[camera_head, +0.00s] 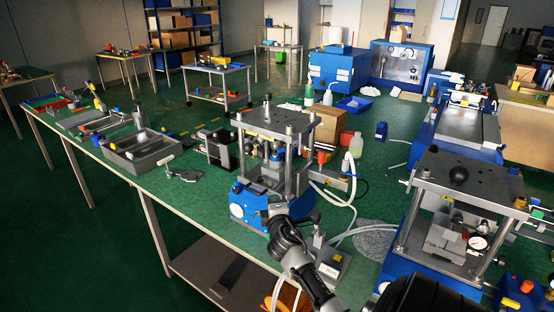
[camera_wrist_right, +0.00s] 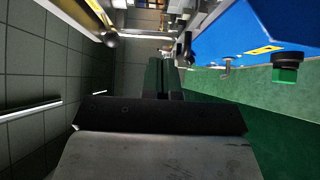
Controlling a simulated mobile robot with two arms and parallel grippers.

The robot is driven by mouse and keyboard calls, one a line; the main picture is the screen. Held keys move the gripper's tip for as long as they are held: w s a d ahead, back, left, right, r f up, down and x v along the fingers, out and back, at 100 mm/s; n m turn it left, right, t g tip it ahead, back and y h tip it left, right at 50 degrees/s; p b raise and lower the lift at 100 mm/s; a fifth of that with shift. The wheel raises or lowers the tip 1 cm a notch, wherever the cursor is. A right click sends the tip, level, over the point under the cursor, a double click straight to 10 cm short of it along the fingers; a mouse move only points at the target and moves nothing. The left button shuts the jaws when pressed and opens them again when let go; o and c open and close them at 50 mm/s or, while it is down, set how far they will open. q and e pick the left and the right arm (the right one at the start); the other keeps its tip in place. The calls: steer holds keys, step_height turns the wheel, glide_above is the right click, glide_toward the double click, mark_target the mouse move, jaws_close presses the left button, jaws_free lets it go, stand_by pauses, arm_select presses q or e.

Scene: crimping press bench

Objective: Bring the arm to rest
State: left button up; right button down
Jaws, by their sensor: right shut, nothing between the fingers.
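My right arm (camera_head: 303,270) enters the head view from the bottom, right of centre, and reaches up and left to the front edge of the green bench. It ends close in front of the blue base (camera_head: 248,208) of the near press. In the right wrist view my right gripper (camera_wrist_right: 163,70) points straight ahead, its dark fingers together with nothing between them. A blue housing (camera_wrist_right: 250,35) with a green knob (camera_wrist_right: 286,68) is to its right there, apart from the fingers. My left gripper is not in view.
The steel-framed press (camera_head: 277,125) stands on the bench by my right arm, with pale hoses beside it. A second press (camera_head: 470,185) stands at the right. Grey trays (camera_head: 140,152) lie on the left. The floor left of the bench is clear.

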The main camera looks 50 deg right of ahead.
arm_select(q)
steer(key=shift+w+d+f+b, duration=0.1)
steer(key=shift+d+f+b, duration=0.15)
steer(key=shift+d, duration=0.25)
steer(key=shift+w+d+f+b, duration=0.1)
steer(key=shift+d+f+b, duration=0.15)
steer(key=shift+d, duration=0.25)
arm_select(e)
steer(key=v, duration=0.7)
steer(key=shift+s+d+f, duration=0.1)
